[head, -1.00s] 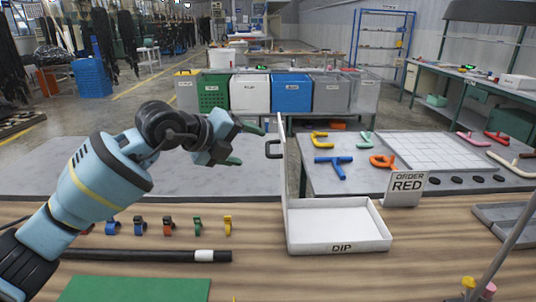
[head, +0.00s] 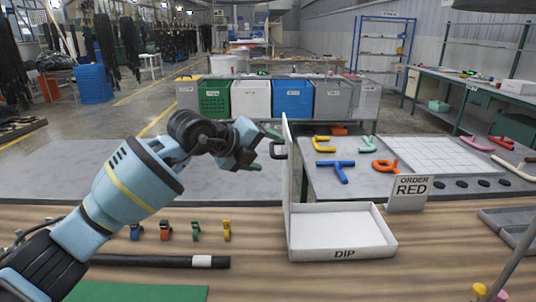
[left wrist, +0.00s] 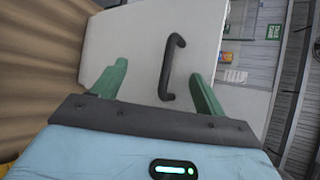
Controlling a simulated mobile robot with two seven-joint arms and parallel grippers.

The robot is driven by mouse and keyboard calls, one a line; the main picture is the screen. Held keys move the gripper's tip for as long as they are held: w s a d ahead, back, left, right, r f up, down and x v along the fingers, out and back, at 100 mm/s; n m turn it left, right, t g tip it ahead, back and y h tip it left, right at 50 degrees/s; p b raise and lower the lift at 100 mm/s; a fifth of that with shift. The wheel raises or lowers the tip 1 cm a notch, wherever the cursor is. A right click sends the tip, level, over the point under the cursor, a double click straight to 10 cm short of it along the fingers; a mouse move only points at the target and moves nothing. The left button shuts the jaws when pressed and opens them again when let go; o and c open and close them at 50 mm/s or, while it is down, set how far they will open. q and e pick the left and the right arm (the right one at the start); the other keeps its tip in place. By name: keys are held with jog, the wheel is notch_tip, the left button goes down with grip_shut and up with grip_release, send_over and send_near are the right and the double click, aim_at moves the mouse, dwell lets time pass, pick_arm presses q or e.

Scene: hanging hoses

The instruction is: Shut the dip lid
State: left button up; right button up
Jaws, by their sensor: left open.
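The white dip tray (head: 342,244), marked DIP, sits on the wooden table and is open at the top. Its lid (head: 287,172) stands upright along the tray's left side, seen nearly edge-on in the head view. A dark handle (head: 277,149) sticks out from the lid's left face. My left gripper (head: 262,148) is open just left of the handle. In the left wrist view, the lid (left wrist: 205,35) fills the middle and its handle (left wrist: 172,67) lies between and beyond my green fingertips (left wrist: 155,80), apparently untouched. My right gripper is not in view.
An ORDER RED sign (head: 410,193) stands right of the tray. Several coloured clips (head: 195,230) and a black hose (head: 150,260) lie on the table's left. Behind, a grey table holds coloured hose pieces (head: 335,170). A grey tray (head: 512,222) is at the right.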

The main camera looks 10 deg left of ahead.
pick_arm(q)
jog(key=shift+x, duration=0.8)
jog(key=c, duration=1.4)
jog(key=shift+s, duration=0.1)
grip_shut()
jog(key=shift+f, duration=0.15)
